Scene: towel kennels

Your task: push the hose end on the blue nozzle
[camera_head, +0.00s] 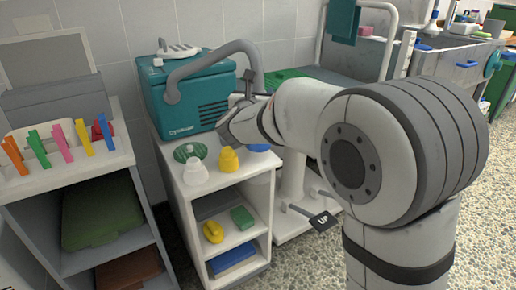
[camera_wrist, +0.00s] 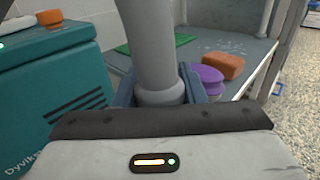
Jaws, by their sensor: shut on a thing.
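My gripper (camera_head: 243,100) is shut on the end of the grey hose (camera_head: 217,50), above the right part of the white shelf's top. The hose arches from the teal dryer (camera_head: 195,103) and comes down into the jaws. In the wrist view the hose (camera_wrist: 152,40) and its collar (camera_wrist: 160,92) stand between the fingers; the hose's lower opening is hidden. The blue nozzle (camera_head: 260,148) is on the shelf top, mostly hidden behind my arm. I cannot tell the gap between it and the hose end. A yellow nozzle (camera_head: 229,160) and a white nozzle (camera_head: 195,171) stand to its left.
A green round thing (camera_head: 190,152) lies behind the white nozzle. Coloured clips (camera_head: 62,143) stand on the left shelf. A tub with a green mat (camera_head: 290,74) is behind my arm. A purple thing (camera_wrist: 208,79) and orange block (camera_wrist: 223,66) show in the wrist view.

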